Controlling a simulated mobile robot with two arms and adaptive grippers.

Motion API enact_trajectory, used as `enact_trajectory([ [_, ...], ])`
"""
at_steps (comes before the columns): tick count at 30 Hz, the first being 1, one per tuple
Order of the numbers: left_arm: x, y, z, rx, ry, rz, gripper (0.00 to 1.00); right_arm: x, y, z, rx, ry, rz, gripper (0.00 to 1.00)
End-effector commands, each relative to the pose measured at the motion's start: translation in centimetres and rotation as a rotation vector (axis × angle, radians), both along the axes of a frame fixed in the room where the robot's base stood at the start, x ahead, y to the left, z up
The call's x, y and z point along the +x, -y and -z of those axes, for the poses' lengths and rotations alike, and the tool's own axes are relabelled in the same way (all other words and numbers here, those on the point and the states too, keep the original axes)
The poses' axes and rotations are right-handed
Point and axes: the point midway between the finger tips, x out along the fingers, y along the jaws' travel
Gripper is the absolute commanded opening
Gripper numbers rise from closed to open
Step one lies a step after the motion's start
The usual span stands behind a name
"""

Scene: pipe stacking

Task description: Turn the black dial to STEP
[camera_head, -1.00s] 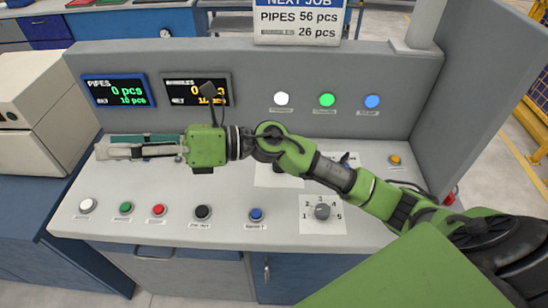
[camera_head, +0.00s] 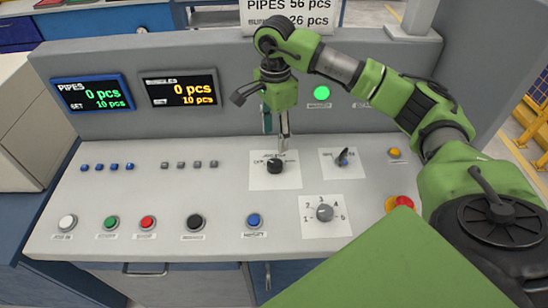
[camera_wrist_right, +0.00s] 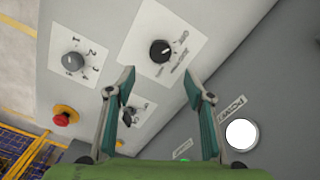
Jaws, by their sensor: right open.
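The black dial (camera_head: 275,165) sits on a white label plate at the middle of the grey panel. It also shows in the right wrist view (camera_wrist_right: 160,51), just beyond and between the fingertips, with its small labels too blurred to read for certain. My right gripper (camera_head: 282,150) points down just above and behind the dial, seen nearly edge-on. In the right wrist view my right gripper (camera_wrist_right: 158,74) is open, with its two teal-padded fingers apart and nothing between them. My left gripper is not in view.
A grey numbered dial (camera_head: 324,212) is in front right, and another dark switch (camera_head: 342,157) is to the right. A red emergency button (camera_head: 404,203) and an orange button (camera_head: 394,153) stand farther right. Colored push buttons line the front edge. Two displays (camera_head: 91,92) are on the back wall.

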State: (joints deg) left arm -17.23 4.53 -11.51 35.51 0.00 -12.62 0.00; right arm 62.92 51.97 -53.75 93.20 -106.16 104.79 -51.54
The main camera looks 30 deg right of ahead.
Motion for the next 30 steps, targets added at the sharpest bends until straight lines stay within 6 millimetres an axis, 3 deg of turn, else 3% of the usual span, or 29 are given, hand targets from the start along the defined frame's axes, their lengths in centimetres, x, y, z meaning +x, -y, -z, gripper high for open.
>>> enact_trajectory([
  [9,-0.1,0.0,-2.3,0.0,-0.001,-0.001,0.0,-0.1,-0.1,6.6,0.003,-0.004,0.001,0.48],
  [15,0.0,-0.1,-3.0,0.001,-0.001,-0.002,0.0,0.0,-0.1,9.5,0.004,-0.003,-0.001,0.48],
  [28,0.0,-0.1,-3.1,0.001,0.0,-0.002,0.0,0.0,-0.1,10.6,0.003,0.001,-0.001,0.48],
  [30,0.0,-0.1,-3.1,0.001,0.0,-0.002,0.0,0.0,-0.1,10.5,0.004,0.001,-0.001,0.3],
])
